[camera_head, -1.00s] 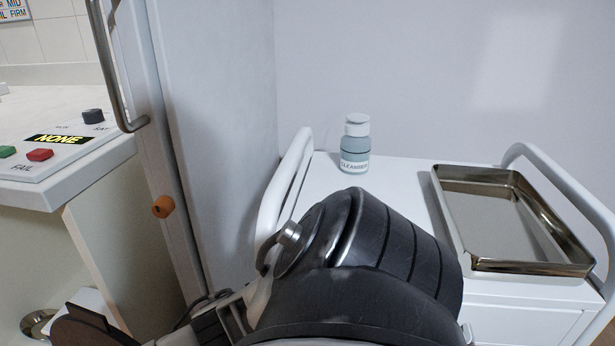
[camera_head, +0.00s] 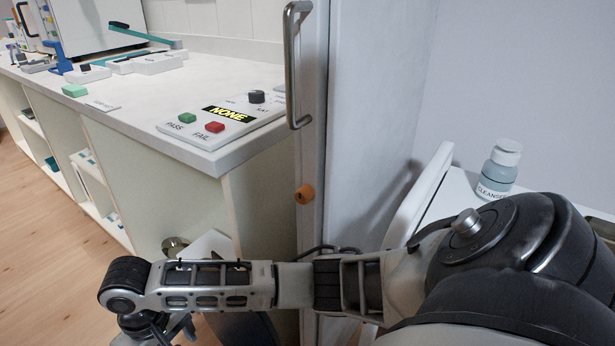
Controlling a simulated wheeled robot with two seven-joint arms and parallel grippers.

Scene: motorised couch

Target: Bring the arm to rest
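One of my arms (camera_head: 330,285) comes in from the lower right and stretches left across the bottom of the head view. Its large dark joint is at the right, and its grey forearm lies nearly level. At the lower left the arm bends down at a dark wrist joint (camera_head: 128,285) and runs out of the frame.
A cleanser bottle (camera_head: 497,170) stands on a white cart (camera_head: 462,193) at right. Wooden floor (camera_head: 50,255) is open at left.

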